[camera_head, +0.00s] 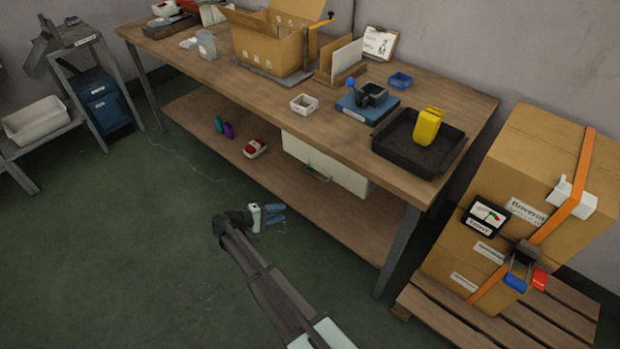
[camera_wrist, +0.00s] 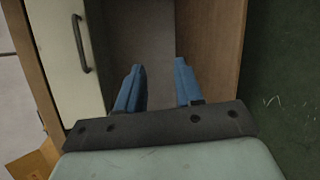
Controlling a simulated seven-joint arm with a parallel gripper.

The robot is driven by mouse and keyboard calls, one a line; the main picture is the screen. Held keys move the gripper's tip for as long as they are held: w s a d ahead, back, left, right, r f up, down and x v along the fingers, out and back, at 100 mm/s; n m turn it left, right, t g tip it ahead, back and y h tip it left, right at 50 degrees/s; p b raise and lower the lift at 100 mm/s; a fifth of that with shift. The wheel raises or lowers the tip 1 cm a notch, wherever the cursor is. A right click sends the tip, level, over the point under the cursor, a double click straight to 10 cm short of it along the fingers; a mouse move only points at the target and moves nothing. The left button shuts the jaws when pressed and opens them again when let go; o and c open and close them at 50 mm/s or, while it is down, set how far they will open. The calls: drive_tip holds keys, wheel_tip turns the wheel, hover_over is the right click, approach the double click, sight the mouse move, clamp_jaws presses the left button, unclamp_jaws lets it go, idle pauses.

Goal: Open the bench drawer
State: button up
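The bench drawer (camera_head: 335,169) is a white box under the right half of the wooden bench top, and it looks closed. Its front bears a dark handle (camera_head: 317,174). In the wrist view the white drawer front (camera_wrist: 62,65) and the dark bar handle (camera_wrist: 80,43) stand at the left. My gripper (camera_head: 276,213) is low in front of the bench, apart from the handle. In the wrist view its two blue fingers (camera_wrist: 158,72) are spread with an empty gap between them. The handle lies left of both fingers.
The bench top (camera_head: 220,80) holds a cardboard box (camera_head: 262,45), a black tray (camera_head: 393,151) and small bins. The lower shelf (camera_head: 300,195) carries a red and white item (camera_head: 255,148). A strapped carton (camera_head: 530,180) stands right on a pallet (camera_head: 435,318). The green floor at left is open.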

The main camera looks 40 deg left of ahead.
wheel_tip(320, 180, up, 8)
drive_tip(key=a+m+t+h, duration=0.2)
drive_tip(key=m+t+h, duration=0.1)
drive_tip(key=m+t, duration=0.15)
drive_tip(key=x, duration=1.4)
drive_tip(key=shift+w, duration=0.45)
drive_tip(key=shift+f+n, duration=0.1)
drive_tip(key=shift+n, duration=0.15)
drive_tip(key=shift+c, duration=0.2)
clamp_jaws()
